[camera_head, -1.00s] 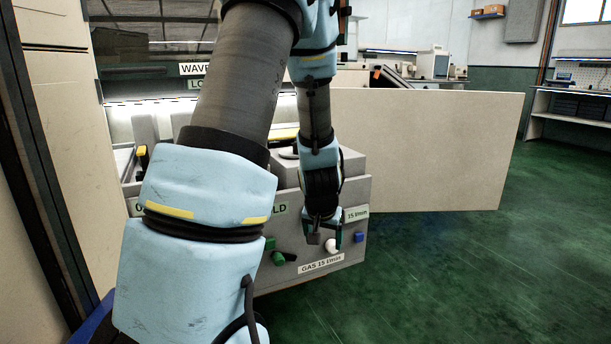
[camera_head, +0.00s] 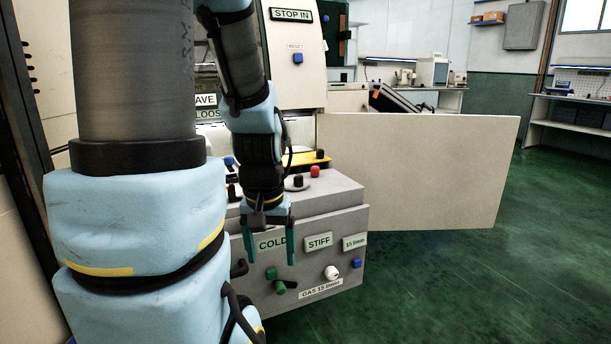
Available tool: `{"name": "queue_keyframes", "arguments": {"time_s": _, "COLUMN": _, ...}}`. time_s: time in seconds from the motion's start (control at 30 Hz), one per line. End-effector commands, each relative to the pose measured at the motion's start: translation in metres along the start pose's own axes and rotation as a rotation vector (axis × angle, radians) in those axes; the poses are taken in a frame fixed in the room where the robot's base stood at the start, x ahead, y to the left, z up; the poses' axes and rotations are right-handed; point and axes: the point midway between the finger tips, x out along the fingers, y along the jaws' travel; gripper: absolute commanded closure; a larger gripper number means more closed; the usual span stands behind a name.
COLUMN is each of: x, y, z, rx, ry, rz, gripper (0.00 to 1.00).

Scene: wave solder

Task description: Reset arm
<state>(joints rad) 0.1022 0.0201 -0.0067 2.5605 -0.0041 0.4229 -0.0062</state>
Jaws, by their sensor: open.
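My gripper (camera_head: 269,248) hangs from my blue arm with its two dark green fingers pointing down and apart. It is open, with nothing between the fingers. It hangs in front of the upper front of the grey control box (camera_head: 330,220). The fingers overlap the COLD label (camera_head: 274,243) in the picture; I cannot tell how far off the panel they are. A white knob (camera_head: 331,272), a green knob (camera_head: 279,287) and a blue button (camera_head: 357,264) show on the front face. My upper arm covers the left part of the box.
A red knob (camera_head: 315,171) and a black knob (camera_head: 298,181) stand on top of the box. A large beige panel (camera_head: 420,165) juts out to the right. A white cabinet with a STOP IN sign (camera_head: 291,15) rises behind. The green floor (camera_head: 480,290) at right is clear.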

Motion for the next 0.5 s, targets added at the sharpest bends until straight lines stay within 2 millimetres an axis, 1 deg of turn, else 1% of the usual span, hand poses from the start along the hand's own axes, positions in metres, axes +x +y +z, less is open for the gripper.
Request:
{"name": "queue_keyframes", "arguments": {"time_s": 0.03, "x": -0.034, "y": 0.000, "z": -0.005, "rx": 0.000, "ry": 0.000, "rz": 0.000, "gripper": 0.19}}
{"name": "queue_keyframes", "arguments": {"time_s": 0.5, "x": -0.182, "y": 0.001, "z": -0.026, "rx": 0.000, "ry": 0.001, "rz": 0.000, "gripper": 0.19}}
